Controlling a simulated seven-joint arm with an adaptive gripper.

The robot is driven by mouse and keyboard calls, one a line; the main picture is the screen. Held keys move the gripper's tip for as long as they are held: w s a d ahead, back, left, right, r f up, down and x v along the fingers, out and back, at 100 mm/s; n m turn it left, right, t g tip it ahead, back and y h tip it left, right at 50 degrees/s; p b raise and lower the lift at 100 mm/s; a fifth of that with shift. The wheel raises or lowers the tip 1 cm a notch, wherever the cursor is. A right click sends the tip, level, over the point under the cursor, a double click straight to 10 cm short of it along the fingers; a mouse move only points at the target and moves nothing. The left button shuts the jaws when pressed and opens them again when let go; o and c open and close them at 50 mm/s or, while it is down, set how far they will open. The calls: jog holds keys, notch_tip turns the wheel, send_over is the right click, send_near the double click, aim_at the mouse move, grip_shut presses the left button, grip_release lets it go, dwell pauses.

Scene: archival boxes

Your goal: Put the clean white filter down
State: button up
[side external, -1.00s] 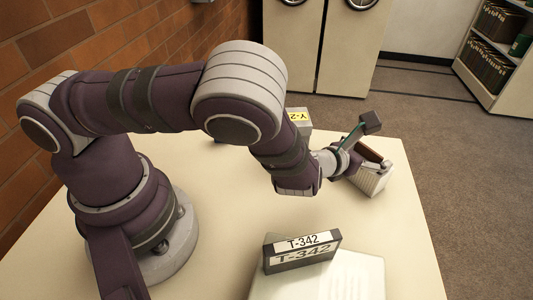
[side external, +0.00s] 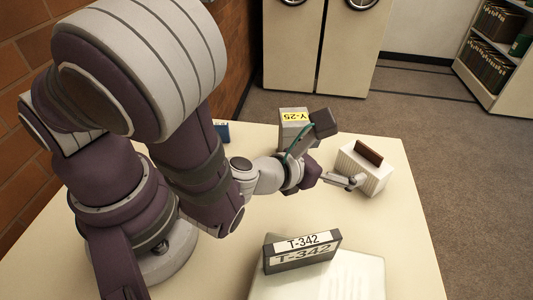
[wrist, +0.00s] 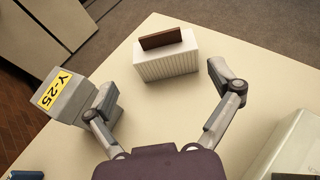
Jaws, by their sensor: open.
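The white ribbed block (side external: 362,170), which looks like the clean white filter, stands upright on the table near its far right edge. A brown slab (side external: 368,153) sticks up from its top. The block also shows in the wrist view (wrist: 166,62), ahead of my gripper. My gripper (wrist: 163,84) is open and empty, its fingers spread wide on either side of the line toward the block. In the side view my gripper (side external: 333,176) is just left of the block. I cannot tell there whether the near finger touches it; the wrist view shows a gap.
A grey box labelled Y-25 (wrist: 62,98) stands close beside my left-hand finger. A small blue item (side external: 222,130) lies at the back. Bare table surrounds the block.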

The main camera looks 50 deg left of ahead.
jog(key=a+n+y, duration=0.1)
jog(key=a+n, duration=0.1)
jog(key=n, duration=0.1)
jog(key=a+r+n+g+y, duration=0.1)
jog(key=a+n, duration=0.1)
jog(key=n, duration=0.1)
jog(key=a+r+n+g+y, duration=0.1)
jog(key=a+n+y, duration=0.1)
jog(key=n, duration=0.2)
jog(key=shift+s+a+r, duration=0.2)
jog(key=shift+s+r, duration=0.05)
jog(key=shift+s, duration=0.15)
jog(key=s+a+r+n+g+h, duration=0.2)
jog(key=s+r+n, duration=0.3)
jog(key=n, duration=0.8)
jog(key=s+a+r+n+g+h, duration=0.2)
jog(key=s+n, duration=0.4)
jog(key=n, duration=0.7)
notch_tip(320, 180, up, 3)
jog(key=shift+s+a+f+g, duration=0.15)
jog(key=shift+s+a+g, duration=0.2)
jog(key=shift+a+g, duration=0.45)
